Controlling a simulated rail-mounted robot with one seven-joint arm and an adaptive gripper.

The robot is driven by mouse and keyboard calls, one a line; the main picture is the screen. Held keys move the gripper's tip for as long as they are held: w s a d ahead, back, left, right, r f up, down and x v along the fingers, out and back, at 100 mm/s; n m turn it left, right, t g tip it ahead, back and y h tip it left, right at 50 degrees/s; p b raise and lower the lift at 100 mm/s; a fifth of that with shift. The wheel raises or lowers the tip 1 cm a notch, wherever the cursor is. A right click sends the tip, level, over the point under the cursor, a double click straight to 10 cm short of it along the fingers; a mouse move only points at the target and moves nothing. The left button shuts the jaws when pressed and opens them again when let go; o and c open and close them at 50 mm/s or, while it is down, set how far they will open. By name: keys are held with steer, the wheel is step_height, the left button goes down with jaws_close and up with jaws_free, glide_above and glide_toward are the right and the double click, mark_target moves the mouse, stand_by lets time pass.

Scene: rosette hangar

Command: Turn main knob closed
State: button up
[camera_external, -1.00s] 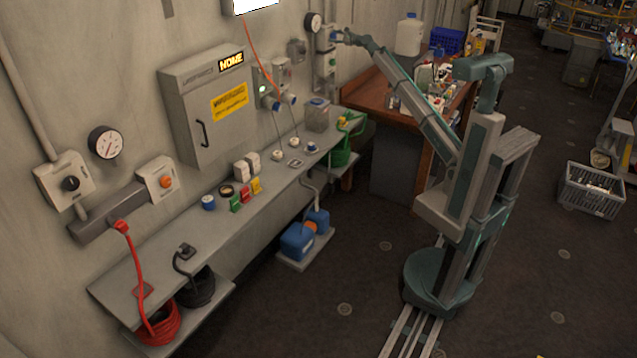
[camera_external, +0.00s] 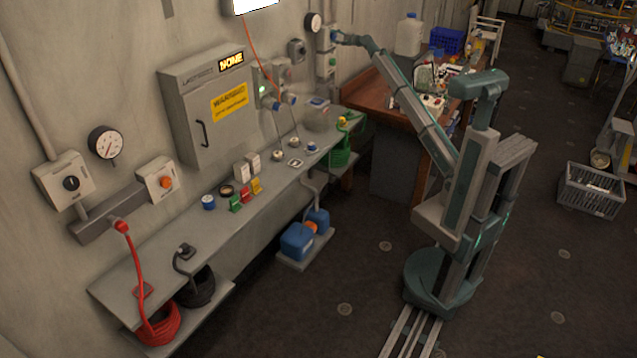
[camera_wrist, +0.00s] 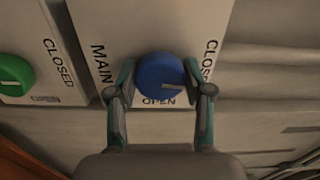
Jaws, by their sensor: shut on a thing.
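The main knob (camera_wrist: 160,74) is a round blue knob on a pale panel (camera_wrist: 150,30), with "MAIN" printed on its left, "CLOSED" on its right and "OPEN" below. A pale pointer mark on its face lies toward the right, roughly toward the "CLOSED" side. My gripper (camera_wrist: 160,82) has one teal finger on each side of the knob and is shut on it. In the external view my gripper (camera_external: 339,38) is at the wall box at the back; the knob is too small there to read.
A green knob (camera_wrist: 14,75) with its own "CLOSED" and "OPEN" labels sits on a panel at the left. A brown desk (camera_external: 385,105) with clutter stands below my arm.

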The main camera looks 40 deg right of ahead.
steer(key=shift+n+b, duration=0.4)
steer(key=shift+n, duration=0.3)
steer(key=o, duration=1.2)
steer(key=shift+c, duration=0.2)
steer(key=shift+s, duration=0.15)
steer(key=v, duration=1.1)
steer(key=shift+s+d, duration=0.15)
steer(key=shift+s, duration=0.2)
